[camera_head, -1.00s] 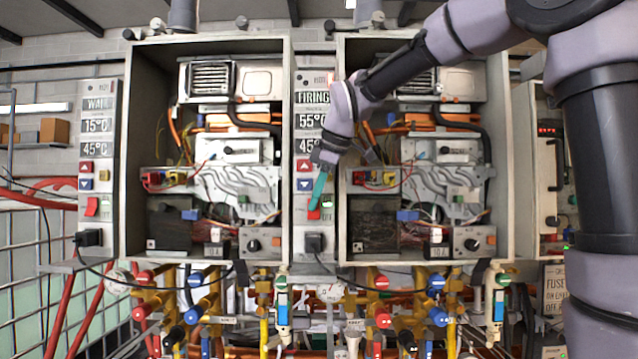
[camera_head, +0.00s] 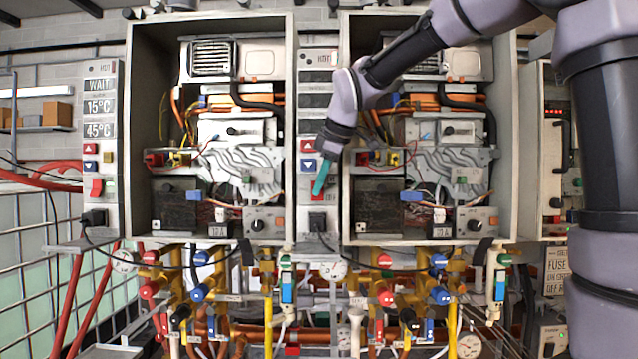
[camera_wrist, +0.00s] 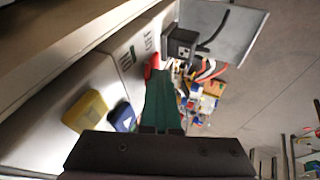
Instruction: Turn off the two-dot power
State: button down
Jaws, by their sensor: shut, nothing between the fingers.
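The middle control panel (camera_head: 316,60) stands between two open heater boxes, and its display windows (camera_head: 315,101) are dark. Its red power switch (camera_head: 317,195) is low on the panel, partly hidden by my fingertips. My gripper (camera_head: 320,180) is shut and empty, its teal fingertips at the switch. In the wrist view the fingers (camera_wrist: 161,100) point at the red switch (camera_wrist: 152,66); exact contact is hard to tell. Small white dotted tiles are in the left box (camera_head: 166,227) and the right box (camera_head: 360,227); their dots are too small to count.
The left panel (camera_head: 100,140) shows lit WAIT, 15°C and 45°C readouts and its own red switch (camera_head: 97,187). A black plug (camera_head: 318,222) sits just below the middle switch. Valves and pipes (camera_head: 200,292) crowd the area below the boxes.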

jog(key=shift+r, duration=0.95)
